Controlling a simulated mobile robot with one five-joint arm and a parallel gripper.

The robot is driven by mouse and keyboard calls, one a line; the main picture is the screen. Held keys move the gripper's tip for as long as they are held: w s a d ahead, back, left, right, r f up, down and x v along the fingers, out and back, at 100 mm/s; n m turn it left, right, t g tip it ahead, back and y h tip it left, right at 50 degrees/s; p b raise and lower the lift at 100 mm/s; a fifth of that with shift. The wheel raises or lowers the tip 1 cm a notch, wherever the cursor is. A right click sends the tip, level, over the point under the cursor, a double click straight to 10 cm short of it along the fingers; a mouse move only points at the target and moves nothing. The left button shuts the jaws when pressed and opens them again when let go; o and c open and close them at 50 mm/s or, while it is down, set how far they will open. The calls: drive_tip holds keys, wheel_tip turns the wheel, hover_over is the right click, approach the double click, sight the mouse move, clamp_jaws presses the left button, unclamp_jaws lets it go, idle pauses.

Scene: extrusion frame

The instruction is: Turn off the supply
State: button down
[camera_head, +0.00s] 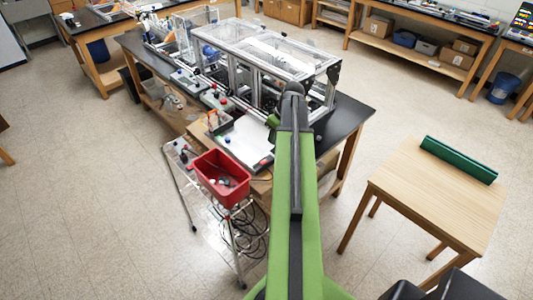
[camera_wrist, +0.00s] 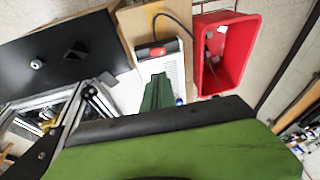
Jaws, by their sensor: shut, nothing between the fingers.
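My green arm reaches over the bench toward the extrusion frame (camera_head: 262,50). My gripper (camera_wrist: 158,78) shows in the wrist view as a dark green shape, shut and empty, over a white panel (camera_wrist: 174,68). In the head view its dark green tip (camera_head: 273,121) partly shows beside the arm, over the bench. A small dark unit with a red-orange part (camera_wrist: 155,52) and a black cable lies beyond the tip. No part is clearly marked as the supply. Several small boxes with red buttons (camera_head: 222,101) stand along the bench's front edge.
A red bin (camera_head: 221,177) with small items stands on a metal cart left of my arm; it also shows in the wrist view (camera_wrist: 226,50). The floor at left is clear.

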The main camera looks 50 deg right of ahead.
sight(262, 162)
drive_tip(key=b+x, duration=0.8)
drive_tip(key=x, duration=0.1)
drive_tip(key=s+b+x, duration=0.1)
drive_tip(key=b+x, duration=0.3)
drive_tip(key=b, duration=0.1)
drive_tip(key=shift+w+a+f, duration=0.1)
drive_tip(key=shift+a+f, duration=0.3)
drive_tip(key=shift+f, duration=0.1)
